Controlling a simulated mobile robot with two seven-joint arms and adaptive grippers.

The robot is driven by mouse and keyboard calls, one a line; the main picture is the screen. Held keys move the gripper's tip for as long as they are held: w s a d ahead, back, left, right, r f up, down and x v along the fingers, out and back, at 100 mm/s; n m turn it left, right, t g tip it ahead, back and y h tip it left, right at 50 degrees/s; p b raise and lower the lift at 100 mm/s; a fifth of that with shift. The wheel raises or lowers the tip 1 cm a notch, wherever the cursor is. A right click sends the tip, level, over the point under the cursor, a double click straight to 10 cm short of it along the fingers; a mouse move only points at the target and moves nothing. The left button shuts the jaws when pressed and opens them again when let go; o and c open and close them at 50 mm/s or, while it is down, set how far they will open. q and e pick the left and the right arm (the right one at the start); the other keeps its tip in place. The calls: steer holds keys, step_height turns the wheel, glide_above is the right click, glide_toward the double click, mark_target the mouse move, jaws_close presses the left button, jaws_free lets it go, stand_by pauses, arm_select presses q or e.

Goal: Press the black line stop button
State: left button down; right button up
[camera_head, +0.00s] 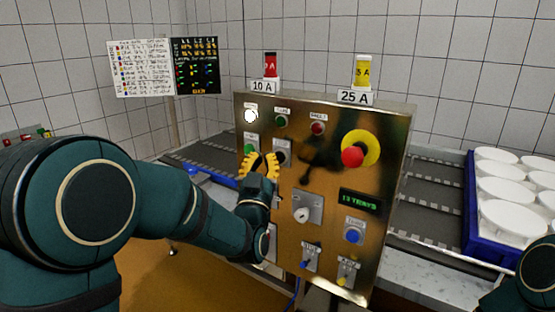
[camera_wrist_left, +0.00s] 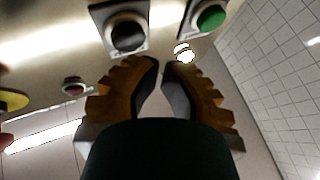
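The black button (camera_head: 281,157) sits on a square plate on the brass control panel (camera_head: 330,140); in the left wrist view the button (camera_wrist_left: 127,35) is at upper left, ahead of the fingers. My left gripper (camera_head: 262,157) is in front of the panel, just left of the black button in the head view. Its yellow ribbed fingers (camera_wrist_left: 161,65) curve together at the tips with nothing held between them. Contact with the panel cannot be made out. My right gripper is out of view.
A green button (camera_head: 250,150) is beside the black one, partly behind my fingers. The panel also carries a red mushroom button (camera_head: 352,157), a key switch (camera_head: 302,214) and a blue button (camera_head: 353,236). A blue crate (camera_head: 470,240) of white moulds stands right on the conveyor (camera_head: 425,200).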

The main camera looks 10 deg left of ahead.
arm_select(q)
steer(key=s, duration=0.1)
steer(key=s+a, duration=0.1)
steer(key=s, duration=0.2)
steer(key=shift+s+a, duration=0.3)
steer(key=shift+a, duration=0.05)
stand_by(0.5)
steer(key=s+d+f+g+h, duration=0.15)
steer(key=f+g, duration=0.45)
steer(key=f, duration=0.9)
steer(key=s+d+f+g+h, duration=0.15)
steer(key=f+g, duration=0.35)
steer(key=f, duration=1.1)
steer(key=s+d+f+g+h, duration=0.1)
steer(key=s+d+f+g, duration=0.2)
steer(key=s+f, duration=0.6)
steer(key=s+d+f+n+g+h, duration=0.1)
steer(key=s+d+f+g, duration=0.2)
steer(key=s+f+g, duration=0.5)
steer(key=shift+s+f, duration=0.4)
steer(key=shift+s, duration=0.6)
